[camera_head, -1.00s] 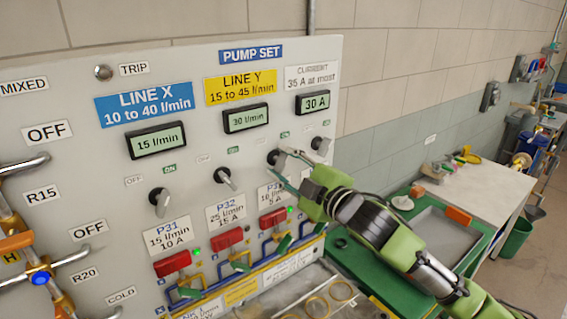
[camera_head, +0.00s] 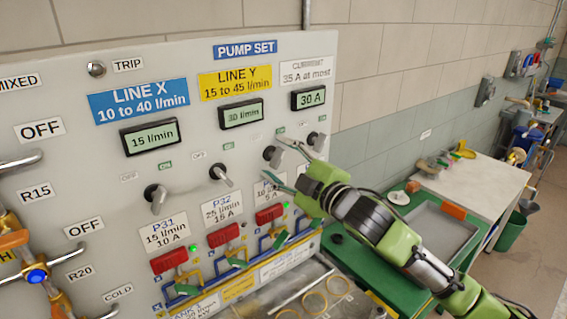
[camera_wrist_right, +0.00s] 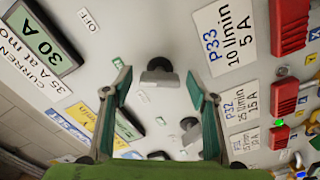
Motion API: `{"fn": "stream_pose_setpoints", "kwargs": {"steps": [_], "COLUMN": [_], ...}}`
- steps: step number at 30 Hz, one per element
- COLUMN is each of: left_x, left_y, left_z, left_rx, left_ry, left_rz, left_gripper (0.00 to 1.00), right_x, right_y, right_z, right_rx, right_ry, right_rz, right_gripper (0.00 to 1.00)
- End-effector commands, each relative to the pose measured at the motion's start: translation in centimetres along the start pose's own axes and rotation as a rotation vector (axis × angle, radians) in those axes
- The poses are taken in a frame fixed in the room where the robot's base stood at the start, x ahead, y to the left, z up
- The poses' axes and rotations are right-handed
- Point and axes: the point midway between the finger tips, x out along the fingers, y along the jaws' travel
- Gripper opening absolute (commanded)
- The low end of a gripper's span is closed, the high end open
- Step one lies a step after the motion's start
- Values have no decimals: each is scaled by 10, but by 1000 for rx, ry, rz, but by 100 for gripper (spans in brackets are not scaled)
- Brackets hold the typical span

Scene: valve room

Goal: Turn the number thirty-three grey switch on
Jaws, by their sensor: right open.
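The P33 switch (camera_head: 272,155) is a grey lever knob on a dark round base. It sits on the panel above the P33 label, which reads clearly in the wrist view (camera_wrist_right: 225,38). My right gripper (camera_head: 285,165) is open at the panel, one finger above and one below, just right of the switch. In the wrist view the grey switch handle (camera_wrist_right: 160,78) shows beyond the gap between the open fingers (camera_wrist_right: 160,95), not clasped. I cannot tell which label the handle points to. My left gripper is not in view.
The P32 switch (camera_head: 221,175) and P31 switch (camera_head: 155,197) stand to the left, and another knob (camera_head: 316,141) close to the right. Red levers (camera_head: 269,214) sit below the labels. A green bench with a grey tray (camera_head: 440,235) lies right of the panel.

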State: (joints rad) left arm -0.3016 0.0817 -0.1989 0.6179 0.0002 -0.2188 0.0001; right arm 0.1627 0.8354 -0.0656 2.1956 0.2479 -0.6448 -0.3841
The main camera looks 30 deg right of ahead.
Motion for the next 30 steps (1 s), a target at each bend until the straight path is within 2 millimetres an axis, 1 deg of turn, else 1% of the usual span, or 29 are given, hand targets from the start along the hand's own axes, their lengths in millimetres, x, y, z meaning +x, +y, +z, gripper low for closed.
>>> {"fn": "stream_pose_setpoints", "kwargs": {"steps": [5,12,18,24,30], "left_x": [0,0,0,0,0], "left_y": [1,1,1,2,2], "left_z": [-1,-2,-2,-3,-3], "left_rx": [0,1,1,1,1], "left_ry": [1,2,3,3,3], "left_rz": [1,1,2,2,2], "left_gripper": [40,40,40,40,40], "right_x": [-15,-48,-66,-73,-74], "right_y": [-2,-2,-1,0,0], "right_z": [1,1,1,0,0], "right_rx": [-1,-1,1,1,1], "right_ry": [-2,-2,-1,0,1], "right_rz": [-3,-4,-2,-1,0], "right_gripper": [53,53,53,53,53]}}
